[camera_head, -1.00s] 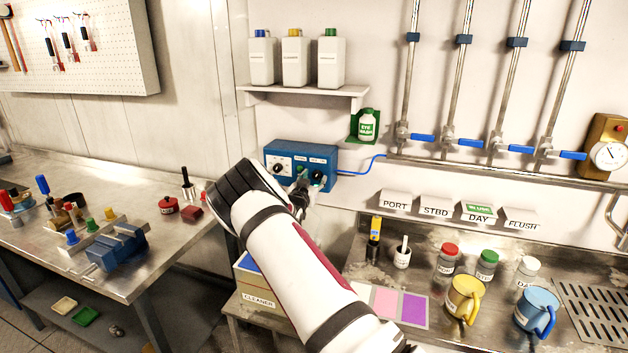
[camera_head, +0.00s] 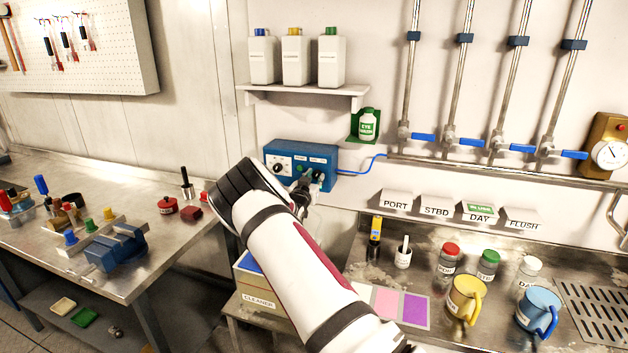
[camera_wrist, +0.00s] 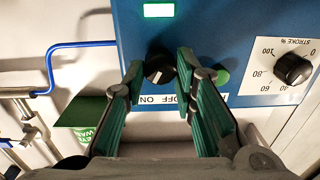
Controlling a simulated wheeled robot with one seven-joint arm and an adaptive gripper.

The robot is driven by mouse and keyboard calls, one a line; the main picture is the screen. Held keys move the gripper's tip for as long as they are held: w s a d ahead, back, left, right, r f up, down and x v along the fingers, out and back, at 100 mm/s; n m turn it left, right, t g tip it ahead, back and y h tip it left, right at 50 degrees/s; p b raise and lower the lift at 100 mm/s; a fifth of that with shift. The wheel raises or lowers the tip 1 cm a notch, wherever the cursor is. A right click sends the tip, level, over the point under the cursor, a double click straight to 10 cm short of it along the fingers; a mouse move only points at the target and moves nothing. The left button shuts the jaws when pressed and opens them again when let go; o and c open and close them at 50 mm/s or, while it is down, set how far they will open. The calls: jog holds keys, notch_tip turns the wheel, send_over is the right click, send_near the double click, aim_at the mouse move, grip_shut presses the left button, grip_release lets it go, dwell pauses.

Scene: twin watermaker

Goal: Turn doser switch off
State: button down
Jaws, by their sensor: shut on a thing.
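The doser is a blue box (camera_head: 329,154) on the wall, with a white panel on its left side. In the wrist view, its black switch knob (camera_wrist: 159,69) sits above an ON/OFF label (camera_wrist: 158,100), which appears upside down. My gripper (camera_wrist: 160,72) has its two green-padded fingers on either side of this knob and is shut on it. The knob's pale mark is too small to tell its setting surely. A green light (camera_wrist: 158,10) is lit on the box. In the head view my gripper (camera_head: 309,178) is at the box front, with the knob largely hidden.
A black stroke dial (camera_wrist: 293,68) and a green button (camera_wrist: 221,76) are near the fingers. A blue cable (camera_head: 362,164) leaves the box's right side.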

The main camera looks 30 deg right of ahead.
jog(key=n+b, duration=0.2)
jog(key=shift+w+f+n+b, duration=0.1)
jog(key=shift+w+n+b, duration=0.1)
jog(key=shift+n+b, duration=0.15)
jog(key=n+b, duration=0.3)
jog(key=shift+n, duration=0.25)
jog(key=n+b, duration=0.4)
jog(key=n, duration=0.1)
jog(key=shift+s+a, duration=0.1)
jog(key=shift+n, duration=0.3)
jog(key=c, duration=1.3)
grip_release()
jog(key=shift+s, duration=0.1)
jog(key=v, duration=1.1)
jog(key=shift+s+a+r, duration=0.2)
jog(key=shift+a+r, duration=0.05)
jog(key=shift+a, duration=0.15)
